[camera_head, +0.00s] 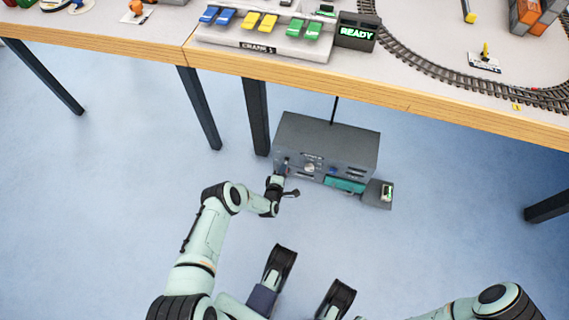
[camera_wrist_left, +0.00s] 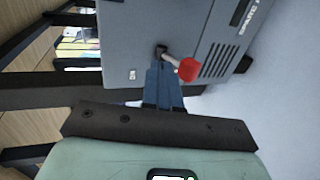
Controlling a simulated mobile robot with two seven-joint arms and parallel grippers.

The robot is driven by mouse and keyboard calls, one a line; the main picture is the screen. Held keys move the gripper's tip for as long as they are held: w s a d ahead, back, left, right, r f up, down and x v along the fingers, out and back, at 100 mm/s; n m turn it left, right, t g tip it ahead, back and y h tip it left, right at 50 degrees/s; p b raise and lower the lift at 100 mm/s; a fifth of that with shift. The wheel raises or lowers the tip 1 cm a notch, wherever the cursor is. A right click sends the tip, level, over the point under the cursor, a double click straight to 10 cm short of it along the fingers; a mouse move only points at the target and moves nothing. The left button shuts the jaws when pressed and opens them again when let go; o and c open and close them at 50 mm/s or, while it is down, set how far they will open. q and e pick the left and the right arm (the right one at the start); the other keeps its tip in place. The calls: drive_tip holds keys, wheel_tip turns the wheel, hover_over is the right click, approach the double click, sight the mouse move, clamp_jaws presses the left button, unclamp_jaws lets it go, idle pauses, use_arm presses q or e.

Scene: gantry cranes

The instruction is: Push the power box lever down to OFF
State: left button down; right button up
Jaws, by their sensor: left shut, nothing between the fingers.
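The grey power box (camera_head: 335,137) stands on the floor under the table edge. In the left wrist view its grey face (camera_wrist_left: 140,25) fills the top, seen sideways. In the head view my left gripper (camera_head: 280,172) is at the box's left front and hides the lever. My right gripper is out of view.
The table (camera_head: 400,95) overhangs the box, with dark legs (camera_head: 256,115) close to its left. A teal drawer or tray (camera_head: 345,185) and a small grey unit (camera_head: 378,194) are at the box's right front. The floor to the left is clear.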

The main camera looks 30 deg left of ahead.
use_arm(q)
drive_tip(key=s+d+p, duration=0.1)
drive_tip(key=s+p, duration=0.2)
drive_tip(key=s, duration=0.3)
drive_tip(key=shift+s+d+p, duration=0.35)
idle(0.5)
